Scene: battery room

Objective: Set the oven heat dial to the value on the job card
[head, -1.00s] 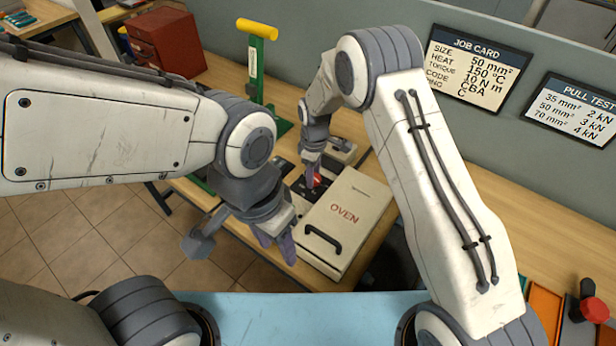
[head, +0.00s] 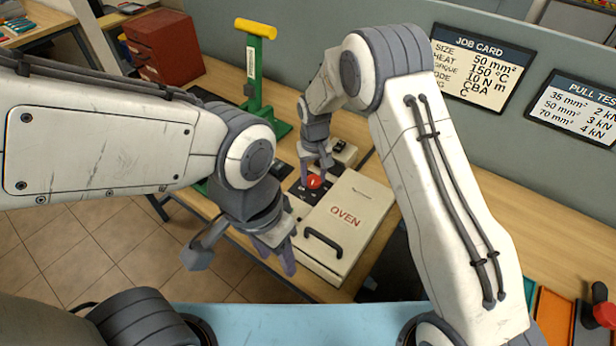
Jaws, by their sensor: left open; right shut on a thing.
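The cream oven (head: 358,203) sits on the bench, lid down, marked OVEN, with a black handle at its front. A red dial (head: 314,182) stands on the dark panel at its left side. My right gripper (head: 317,178) reaches down from above and is shut on the red dial. The dial's scale is too small and covered to read. The job card (head: 478,66) on the grey partition shows HEAT 150 °C. My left gripper (head: 277,258) is open and empty, in front of the oven's left front corner.
A green press (head: 254,85) with a yellow handle stands behind the panel, and a red drawer box (head: 167,46) is at the back left. A pull test card (head: 577,108) hangs at the right.

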